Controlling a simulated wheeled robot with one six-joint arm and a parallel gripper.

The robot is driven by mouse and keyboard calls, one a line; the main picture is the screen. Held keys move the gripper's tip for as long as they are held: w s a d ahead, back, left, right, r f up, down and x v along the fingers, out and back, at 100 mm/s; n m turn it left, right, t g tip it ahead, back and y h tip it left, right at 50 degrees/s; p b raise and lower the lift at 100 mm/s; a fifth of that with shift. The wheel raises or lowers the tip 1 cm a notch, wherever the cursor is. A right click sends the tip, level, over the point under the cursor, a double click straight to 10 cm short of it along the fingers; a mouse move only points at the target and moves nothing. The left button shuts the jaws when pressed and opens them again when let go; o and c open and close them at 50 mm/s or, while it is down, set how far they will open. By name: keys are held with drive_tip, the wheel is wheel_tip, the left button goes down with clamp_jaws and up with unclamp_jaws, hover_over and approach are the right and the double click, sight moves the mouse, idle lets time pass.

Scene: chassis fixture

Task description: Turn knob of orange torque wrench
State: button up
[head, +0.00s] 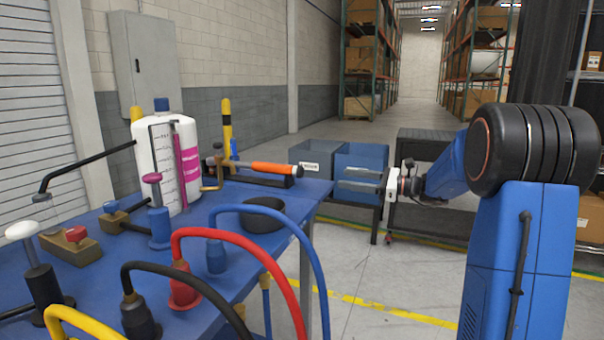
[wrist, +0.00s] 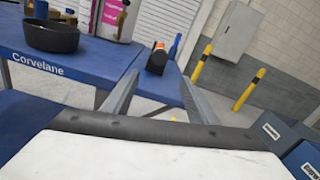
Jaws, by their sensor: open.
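The orange torque wrench (head: 270,168) lies on a dark rest near the far right edge of the blue table, its orange handle pointing right. Its end also shows in the wrist view (wrist: 159,47), beyond and between the fingers. The gripper is open and apart from the wrench.
The blue table (head: 110,235) holds a white bottle (head: 160,160), a black bowl (head: 262,220) and several hoses, including a red one (head: 235,238). Blue bins (head: 360,170) stand behind my gripper. Yellow posts (wrist: 250,88) stand near the wall.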

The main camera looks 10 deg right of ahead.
sight(302, 173)
drive_tip(key=x, duration=1.7)
drive_tip(key=shift+w+a, duration=0.1)
drive_tip(key=c, duration=1.1)
